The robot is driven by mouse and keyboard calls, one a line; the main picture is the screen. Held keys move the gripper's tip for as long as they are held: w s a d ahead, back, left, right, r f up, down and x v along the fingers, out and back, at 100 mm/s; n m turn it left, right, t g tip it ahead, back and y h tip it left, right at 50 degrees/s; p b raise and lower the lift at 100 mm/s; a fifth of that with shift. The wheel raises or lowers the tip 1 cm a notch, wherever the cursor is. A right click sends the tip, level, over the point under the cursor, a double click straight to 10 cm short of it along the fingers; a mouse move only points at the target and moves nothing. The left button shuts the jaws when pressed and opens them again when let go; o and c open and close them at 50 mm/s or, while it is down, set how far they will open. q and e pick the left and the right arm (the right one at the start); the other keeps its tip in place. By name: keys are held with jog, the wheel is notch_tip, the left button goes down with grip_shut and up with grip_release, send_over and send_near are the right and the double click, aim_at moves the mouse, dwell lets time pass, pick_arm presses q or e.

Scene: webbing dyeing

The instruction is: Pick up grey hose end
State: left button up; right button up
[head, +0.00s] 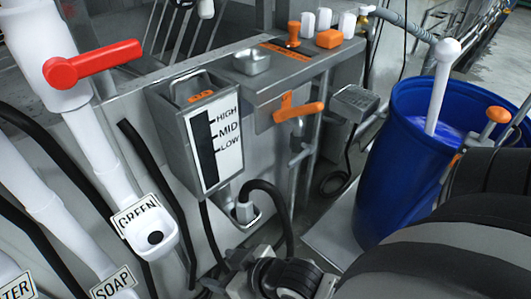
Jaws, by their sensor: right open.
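A grey corrugated hose (408,27) runs from a brass fitting at the top right toward the blue drum. Its far end meets or passes behind a white ball-topped rod, and I cannot tell which. A grey fitting (245,212) on a curved black hose sits in a small metal socket below the level gauge. I cannot tell which of these is the grey hose end. My right gripper (246,262) is low at the bottom centre, below the socket and apart from the grey fitting. It is open, with its fingers small and partly hidden. My left gripper is out of view.
The blue drum (392,150) with blue liquid stands at right, close to my right arm. A grey panel with a HIGH/MID/LOW gauge (212,140) and an orange-handled tap (298,112) is central. White pipes, a red lever (95,66) and a GREEN spout (150,225) fill the left.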

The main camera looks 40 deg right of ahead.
jog(key=w+r+g+y+p, duration=0.1)
jog(key=w+r+g, duration=0.1)
jog(key=w+r, duration=0.35)
jog(key=m+g+h+p, duration=0.2)
jog(key=g+h, duration=0.2)
jog(key=h, duration=0.1)
send_near(244, 200)
jog(key=x, duration=0.2)
jog(key=b+x, duration=0.1)
jog(key=x, duration=0.1)
jog(key=b+x, duration=0.1)
jog(key=x, duration=0.2)
jog(key=shift+w+a+r, duration=0.1)
jog(key=shift+a, duration=0.2)
jog(key=shift+d+x, duration=0.15)
jog(key=shift+x, duration=1.25)
jog(key=shift+d+x, duration=0.15)
jog(key=shift+x, duration=1.2)
jog(key=c, duration=1.2)
